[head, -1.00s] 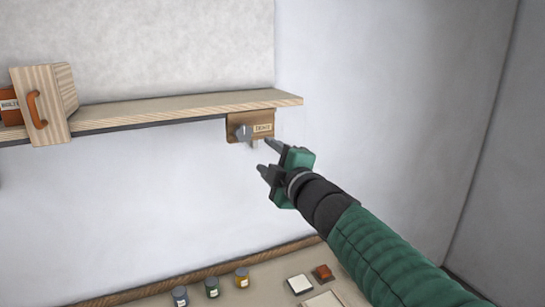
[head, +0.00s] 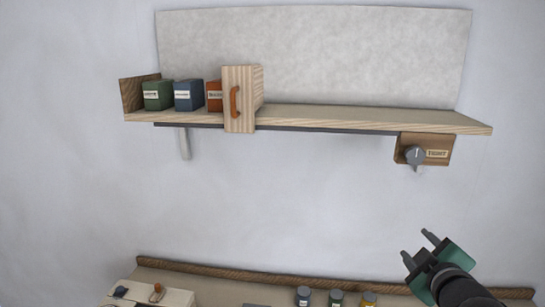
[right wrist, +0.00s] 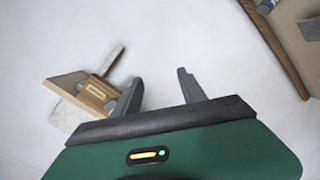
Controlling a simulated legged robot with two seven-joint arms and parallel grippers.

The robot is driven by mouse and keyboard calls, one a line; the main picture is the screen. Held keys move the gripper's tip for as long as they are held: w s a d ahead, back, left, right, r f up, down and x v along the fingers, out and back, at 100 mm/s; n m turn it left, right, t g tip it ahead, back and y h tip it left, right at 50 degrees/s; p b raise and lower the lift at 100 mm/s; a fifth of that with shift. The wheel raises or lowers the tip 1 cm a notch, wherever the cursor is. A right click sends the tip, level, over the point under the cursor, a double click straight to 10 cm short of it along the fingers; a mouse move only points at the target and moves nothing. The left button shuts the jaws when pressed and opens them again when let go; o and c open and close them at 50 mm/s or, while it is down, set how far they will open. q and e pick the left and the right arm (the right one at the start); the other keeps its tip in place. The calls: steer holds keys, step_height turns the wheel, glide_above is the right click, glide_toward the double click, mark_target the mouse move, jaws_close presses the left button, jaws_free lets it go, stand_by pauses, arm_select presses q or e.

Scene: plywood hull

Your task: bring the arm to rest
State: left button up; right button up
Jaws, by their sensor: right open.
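My right gripper (head: 419,261) is at the lower right of the head view, in front of the wall and below the shelf. It is open, with nothing between its two grey fingers, which also show in the right wrist view (right wrist: 160,90). The brown wooden box with a grey knob and a label (head: 425,149) hangs under the right end of the shelf, above the gripper and apart from it. My left gripper does not show.
The wooden shelf (head: 330,119) carries several coloured boxes and a striped wooden block (head: 242,98) with an orange handle. Below, a counter holds a pale box (head: 150,293) and several jars, among them a dark blue one (head: 303,296). The wall between is clear.

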steer(key=s+a+f+m+g+y+b, duration=0.1)
steer(key=a+f+m+g, duration=0.1)
steer(key=f, duration=0.7)
steer(key=s+a+f+m+g+b, duration=0.1)
steer(key=a+f+g, duration=0.15)
steer(key=f, duration=0.55)
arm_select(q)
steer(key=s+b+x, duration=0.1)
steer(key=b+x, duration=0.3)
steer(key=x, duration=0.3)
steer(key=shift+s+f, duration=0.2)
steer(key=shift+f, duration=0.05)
arm_select(e)
steer(key=s+a+f+m+g+y, duration=0.1)
steer(key=s+a+f+g, duration=0.1)
steer(key=s+a+f, duration=0.2)
steer(key=s+a+f+m+g+y, duration=0.1)
steer(key=s+a+f+m+g, duration=0.1)
steer(key=s+f, duration=0.4)
steer(key=s+a+f+m+g, duration=0.1)
steer(key=s+a+f+g, duration=0.2)
steer(key=f, duration=0.9)
steer(key=s+a, duration=0.2)
steer(key=shift+s+a+m+y, duration=0.2)
steer(key=shift+a+m+y, duration=0.1)
steer(key=shift+a+y, duration=0.1)
